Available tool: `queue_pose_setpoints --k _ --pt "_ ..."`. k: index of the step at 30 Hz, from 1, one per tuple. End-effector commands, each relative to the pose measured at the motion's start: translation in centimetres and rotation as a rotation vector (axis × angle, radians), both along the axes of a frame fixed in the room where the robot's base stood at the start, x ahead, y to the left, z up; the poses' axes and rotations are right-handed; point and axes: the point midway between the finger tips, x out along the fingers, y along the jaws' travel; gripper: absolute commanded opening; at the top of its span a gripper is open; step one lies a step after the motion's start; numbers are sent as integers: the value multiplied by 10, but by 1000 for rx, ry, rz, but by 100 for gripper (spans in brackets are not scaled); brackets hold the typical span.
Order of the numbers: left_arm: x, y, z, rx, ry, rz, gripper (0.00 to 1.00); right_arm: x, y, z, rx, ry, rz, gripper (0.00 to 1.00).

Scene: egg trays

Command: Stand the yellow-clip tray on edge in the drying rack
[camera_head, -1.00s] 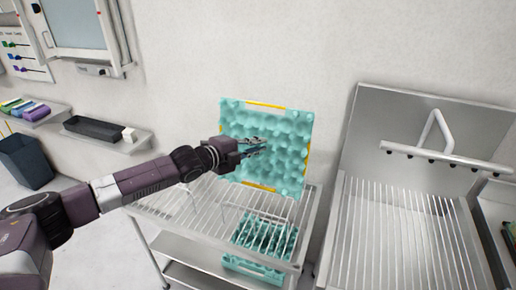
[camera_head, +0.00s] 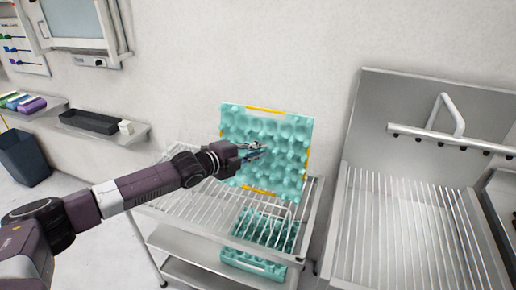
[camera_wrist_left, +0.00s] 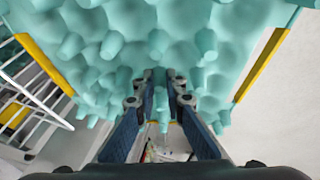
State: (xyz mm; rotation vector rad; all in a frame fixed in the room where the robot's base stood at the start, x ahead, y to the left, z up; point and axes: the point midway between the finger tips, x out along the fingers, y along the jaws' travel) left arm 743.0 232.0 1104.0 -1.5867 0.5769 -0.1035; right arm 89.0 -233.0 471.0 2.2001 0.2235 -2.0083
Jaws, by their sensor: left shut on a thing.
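The teal egg tray with yellow clips (camera_head: 240,125) stands upright, broad face toward me, at the back of the wire drying rack (camera_head: 180,205). Yellow clips show on its top, bottom and right edges. My left gripper (camera_head: 262,151) is shut on the tray's bumpy near face around its middle. In the left wrist view, the fingers (camera_wrist_left: 165,100) close around a knob on the tray (camera_wrist_left: 110,45). I cannot tell whether the tray's lower edge touches the rack wires. My right gripper is not in view.
Another teal tray (camera_head: 245,262) shows beneath the rack's wires. A steel sink unit with a ribbed drainer (camera_head: 400,225) stands to the right. A wall shelf holds a black bin (camera_head: 90,122). The wall is close behind the tray.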

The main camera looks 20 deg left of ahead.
Motion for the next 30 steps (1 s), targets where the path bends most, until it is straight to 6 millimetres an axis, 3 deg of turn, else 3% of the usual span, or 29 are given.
queue_pose_setpoints --k 30 --pt "0 0 -83 -1 0 0 0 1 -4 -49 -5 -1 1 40"
